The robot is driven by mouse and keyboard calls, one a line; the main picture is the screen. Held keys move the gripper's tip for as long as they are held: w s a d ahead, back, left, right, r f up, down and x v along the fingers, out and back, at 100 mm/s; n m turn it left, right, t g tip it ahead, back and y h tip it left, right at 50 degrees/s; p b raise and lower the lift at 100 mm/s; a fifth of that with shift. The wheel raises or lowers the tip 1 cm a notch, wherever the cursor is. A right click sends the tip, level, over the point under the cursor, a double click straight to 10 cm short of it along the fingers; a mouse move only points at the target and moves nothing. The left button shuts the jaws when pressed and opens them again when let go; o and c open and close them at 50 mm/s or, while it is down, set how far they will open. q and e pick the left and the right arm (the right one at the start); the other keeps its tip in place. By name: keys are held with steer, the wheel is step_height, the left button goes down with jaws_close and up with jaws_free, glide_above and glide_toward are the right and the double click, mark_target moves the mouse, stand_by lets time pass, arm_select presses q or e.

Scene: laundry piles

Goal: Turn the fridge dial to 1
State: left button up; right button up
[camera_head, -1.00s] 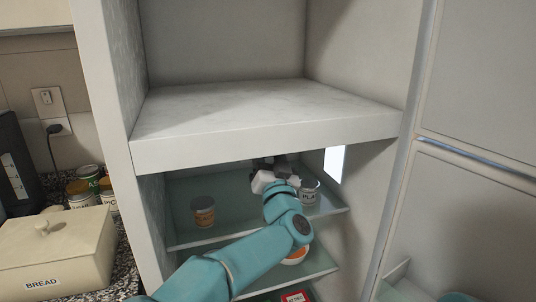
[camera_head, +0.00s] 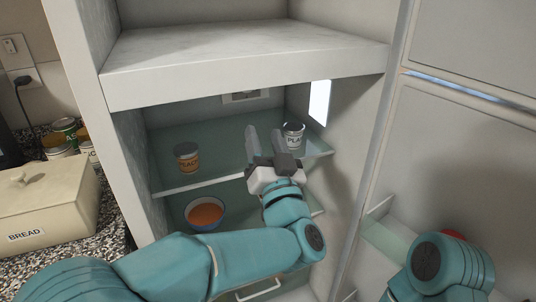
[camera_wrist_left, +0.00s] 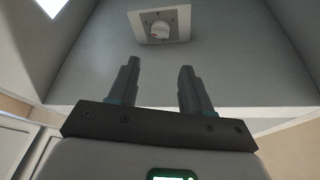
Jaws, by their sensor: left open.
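The fridge dial (camera_head: 247,96) is a pale knob on a light plate at the back of the fridge, just under the freezer floor, and is partly cut off by that floor's edge in the head view. In the left wrist view the round dial (camera_wrist_left: 160,30) shows whole on its square plate; its setting is too small to read. My left gripper (camera_head: 264,136) is open and empty, in front of and below the dial, apart from it. Its two fingers (camera_wrist_left: 160,68) point toward the dial in the wrist view. My right gripper is out of view.
A glass shelf (camera_head: 215,163) holds an orange-labelled jar (camera_head: 186,157) and a white-labelled can (camera_head: 292,135) close to my left gripper. A bowl (camera_head: 205,214) stands below. The freezer floor (camera_head: 240,77) overhangs. The open door (camera_head: 460,150) is on the right.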

arm_select(q)
steer(key=shift+v, duration=1.2)
